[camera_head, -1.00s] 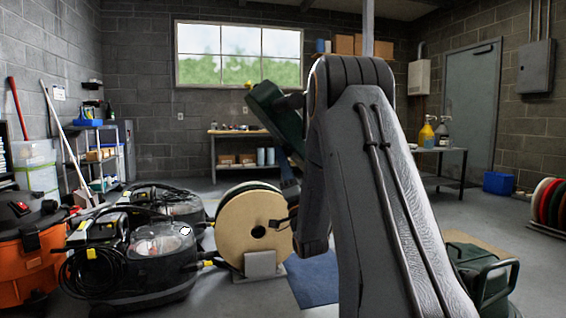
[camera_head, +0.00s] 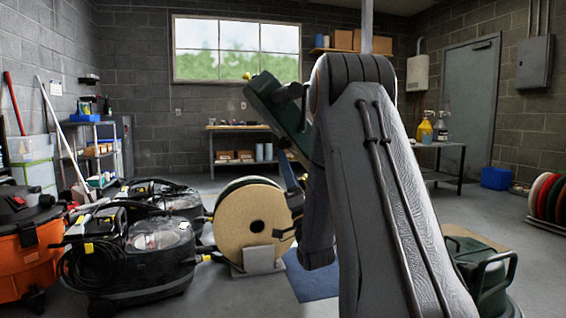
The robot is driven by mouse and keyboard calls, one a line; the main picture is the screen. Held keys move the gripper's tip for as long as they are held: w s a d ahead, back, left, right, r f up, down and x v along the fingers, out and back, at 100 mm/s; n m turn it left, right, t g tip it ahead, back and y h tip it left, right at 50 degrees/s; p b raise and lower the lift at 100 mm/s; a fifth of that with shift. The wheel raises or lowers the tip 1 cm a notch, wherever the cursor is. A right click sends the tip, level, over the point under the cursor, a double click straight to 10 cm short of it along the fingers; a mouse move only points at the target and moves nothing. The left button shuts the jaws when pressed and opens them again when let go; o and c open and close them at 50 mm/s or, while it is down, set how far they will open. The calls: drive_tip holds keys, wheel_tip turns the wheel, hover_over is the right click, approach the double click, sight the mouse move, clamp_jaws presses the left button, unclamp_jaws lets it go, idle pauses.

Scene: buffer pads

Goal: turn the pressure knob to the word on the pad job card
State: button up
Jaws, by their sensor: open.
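My gripper (camera_head: 284,233) shows small and dark at the left of my arm, in front of the right edge of a large tan disc (camera_head: 236,222). Its fingers look apart, and nothing shows between them. The disc stands upright with darker discs behind it. A tilted dark green machine part (camera_head: 268,97) rises behind my arm, which hides much of it. I cannot make out a pressure knob. A small white sheet (camera_head: 55,88) hangs on the left wall; its words are too small to read, and I cannot tell whether it is the pad job card.
Black vacuum machines (camera_head: 145,260) and an orange one (camera_head: 28,250) crowd the left floor. A green machine (camera_head: 487,275) stands at lower right, partly behind my arm. A rack of coloured pads (camera_head: 546,205) is at far right. Bare floor lies at centre back.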

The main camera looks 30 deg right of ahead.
drive_tip(key=shift+b+v, duration=1.45)
drive_tip(key=shift+b, duration=0.4)
